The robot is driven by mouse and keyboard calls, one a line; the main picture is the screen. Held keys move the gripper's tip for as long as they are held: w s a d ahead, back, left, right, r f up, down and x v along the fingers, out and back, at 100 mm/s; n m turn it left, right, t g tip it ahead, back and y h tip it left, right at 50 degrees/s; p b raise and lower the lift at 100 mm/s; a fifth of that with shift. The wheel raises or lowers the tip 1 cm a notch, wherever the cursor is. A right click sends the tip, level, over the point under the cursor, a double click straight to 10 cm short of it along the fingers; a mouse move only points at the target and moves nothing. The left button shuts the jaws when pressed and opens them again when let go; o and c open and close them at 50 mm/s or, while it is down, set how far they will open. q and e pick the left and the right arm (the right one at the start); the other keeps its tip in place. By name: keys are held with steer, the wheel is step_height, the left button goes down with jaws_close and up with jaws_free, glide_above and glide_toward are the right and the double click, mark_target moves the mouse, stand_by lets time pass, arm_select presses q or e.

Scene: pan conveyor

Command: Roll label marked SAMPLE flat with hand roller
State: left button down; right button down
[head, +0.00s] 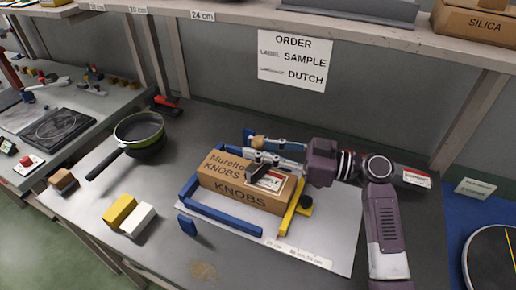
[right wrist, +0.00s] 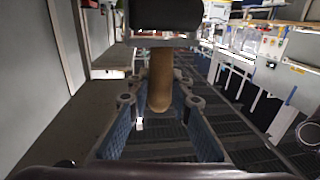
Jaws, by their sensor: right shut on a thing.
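A cardboard box (head: 225,172) printed Murello KNOBS sits against a blue corner frame (head: 225,216) on the bench. A small white label (head: 271,180) with red lies on its top at the right; its print is too small to read. My right gripper (head: 256,150) is just above and behind the label, shut on the hand roller. The roller's wooden handle (right wrist: 160,78) runs between the blue-padded fingers in the right wrist view, with its black roller (right wrist: 166,14) at the top. I cannot tell whether the roller touches the label. My left gripper is out of view.
A sign (head: 295,60) on the wall reads ORDER, SAMPLE, DUTCH. A pan (head: 139,130), a yellow-and-white block (head: 129,216) and a small blue block (head: 187,225) lie left. A shelf (head: 330,32) runs above.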

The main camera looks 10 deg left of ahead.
steer(key=shift+d+f, duration=0.1)
steer(key=shift+d, duration=0.05)
steer(key=shift+s+d+b, duration=0.25)
steer(key=shift+d+b, duration=0.1)
steer(key=shift+d, duration=0.7)
steer(key=shift+d, duration=0.1)
steer(key=shift+d, duration=0.15)
steer(key=shift+s+d+b, duration=0.15)
steer(key=shift+d+b, duration=0.05)
steer(key=shift+d, duration=0.35)
steer(key=shift+s+d+b, duration=0.15)
steer(key=shift+d, duration=0.35)
steer(key=shift+a+b, duration=0.4)
steer(key=shift+b, duration=0.05)
steer(key=shift+a, duration=0.1)
